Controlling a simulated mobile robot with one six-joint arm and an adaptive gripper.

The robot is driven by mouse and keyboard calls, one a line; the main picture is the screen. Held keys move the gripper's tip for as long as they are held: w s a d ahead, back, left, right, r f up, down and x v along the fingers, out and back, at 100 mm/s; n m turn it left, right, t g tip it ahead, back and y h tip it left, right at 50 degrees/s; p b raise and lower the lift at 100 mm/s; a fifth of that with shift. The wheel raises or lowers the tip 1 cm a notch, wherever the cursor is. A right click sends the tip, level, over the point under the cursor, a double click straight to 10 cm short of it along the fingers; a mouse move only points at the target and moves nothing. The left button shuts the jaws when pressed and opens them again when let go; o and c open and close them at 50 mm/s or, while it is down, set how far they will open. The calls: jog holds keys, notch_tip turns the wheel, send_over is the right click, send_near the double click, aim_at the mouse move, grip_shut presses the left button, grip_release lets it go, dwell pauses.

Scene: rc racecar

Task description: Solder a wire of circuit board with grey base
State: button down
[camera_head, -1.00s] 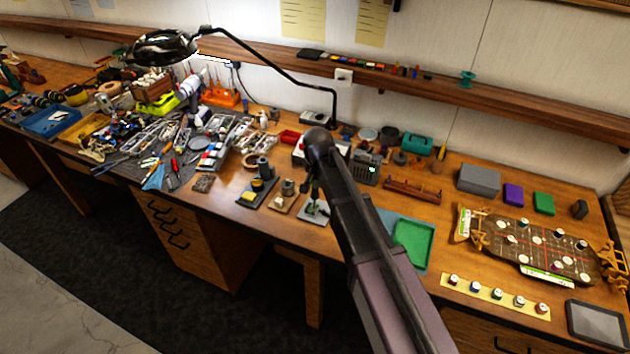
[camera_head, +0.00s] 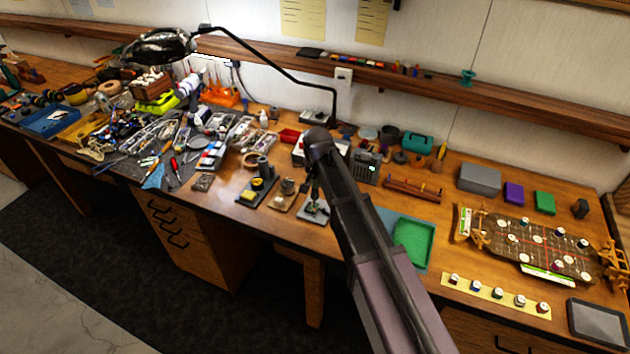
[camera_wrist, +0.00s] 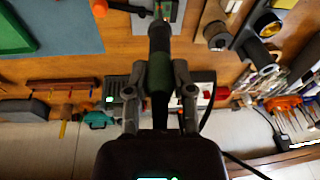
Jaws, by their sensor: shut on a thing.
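My gripper (camera_wrist: 161,72) is shut on the dark handle of a soldering iron (camera_wrist: 159,48) in the wrist view. The iron points away from my wrist toward the top edge. A small circuit board on a grey base (camera_wrist: 167,12) shows there beside the iron's front end, partly cut off. In the head view the grey-based board (camera_head: 313,211) lies near the table's front edge, right under my gripper (camera_head: 315,186). The iron's tip is too small and hidden to tell whether it touches the board or a wire.
A soldering station (camera_head: 364,167) with a green display stands behind. An iron stand with a yellow sponge (camera_head: 257,190) and a small holder (camera_head: 286,193) are to the left. A green tray (camera_head: 412,243) is to the right. A magnifier lamp (camera_head: 160,47) arches above the clutter.

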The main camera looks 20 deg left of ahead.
jog(key=shift+f+b, duration=0.3)
jog(key=shift+b, duration=0.05)
dwell(1.9)
dwell(1.9)
jog(key=shift+w+a+p+v, duration=0.1)
jog(key=shift+w+p+v, duration=0.1)
jog(key=shift+p+v, duration=0.8)
jog(key=shift+w+a+p+v, duration=0.1)
jog(key=shift+w+p+v, duration=0.1)
jog(key=shift+p+v, duration=0.85)
jog(key=shift+w+a+p+v, duration=0.1)
jog(key=shift+w+p+v, duration=0.05)
jog(key=shift+p+v, duration=0.85)
